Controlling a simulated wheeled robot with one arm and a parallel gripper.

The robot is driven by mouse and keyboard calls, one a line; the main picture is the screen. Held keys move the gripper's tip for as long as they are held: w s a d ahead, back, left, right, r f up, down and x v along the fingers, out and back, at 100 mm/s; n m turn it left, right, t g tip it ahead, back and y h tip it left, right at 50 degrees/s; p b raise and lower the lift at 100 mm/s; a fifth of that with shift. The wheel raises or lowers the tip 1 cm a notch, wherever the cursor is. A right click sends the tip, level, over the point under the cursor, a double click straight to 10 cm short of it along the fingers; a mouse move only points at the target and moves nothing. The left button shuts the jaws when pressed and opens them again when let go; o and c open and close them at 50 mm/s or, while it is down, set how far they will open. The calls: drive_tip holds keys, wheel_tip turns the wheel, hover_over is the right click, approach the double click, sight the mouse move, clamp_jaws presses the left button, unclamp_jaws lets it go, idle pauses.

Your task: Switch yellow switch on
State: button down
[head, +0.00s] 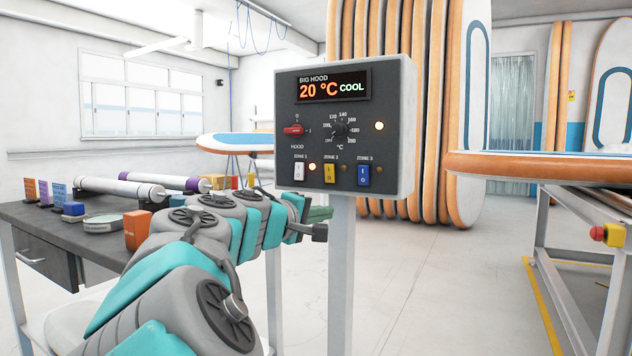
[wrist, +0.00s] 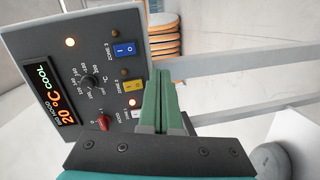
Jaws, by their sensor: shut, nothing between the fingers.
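The yellow switch (head: 330,173) sits under the "ZONE 2" label on the control box (head: 400,130), between a white switch (head: 299,172) and a blue switch (head: 363,175). A lamp between the white and yellow switches is lit. The yellow switch also shows in the wrist view (wrist: 131,86), left of my gripper (wrist: 168,80). Its green fingers are closed together and empty, and appear apart from the switch. Which way the yellow switch is tilted is unclear.
The box also carries a red knob (head: 294,130), a black dial (head: 339,130) and a display (head: 333,87) reading 20 °C COOL. A grey post (head: 341,270) supports it. A dark workbench (head: 60,235) stands left; a board on a stand (head: 540,165) stands right.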

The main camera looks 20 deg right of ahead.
sight(329, 168)
drive_tip(key=w+a+r+n+t+h, duration=0.1)
drive_tip(key=w+a+r+n+t, duration=0.2)
drive_tip(key=w+a+r, duration=0.1)
drive_tip(key=shift+w+a+r+b, duration=0.25)
drive_tip(key=shift+w+r+b, duration=0.15)
drive_tip(key=shift+w, duration=0.25)
drive_tip(key=x, duration=1.4)
drive_tip(key=shift+r, duration=0.3)
drive_tip(key=shift+r+p, duration=0.1)
drive_tip(key=shift+p, duration=0.2)
drive_tip(key=shift+d+r+p, duration=0.15)
drive_tip(key=shift+r+p, duration=0.3)
drive_tip(key=shift+p, duration=0.7)
drive_tip(key=shift+f+b, duration=0.4)
drive_tip(key=r+v, duration=0.3)
drive_tip(key=v, duration=1)
drive_tip(key=shift+s+a, duration=0.25)
drive_tip(key=shift+a, duration=0.15)
drive_tip(key=shift+r, duration=0.1)
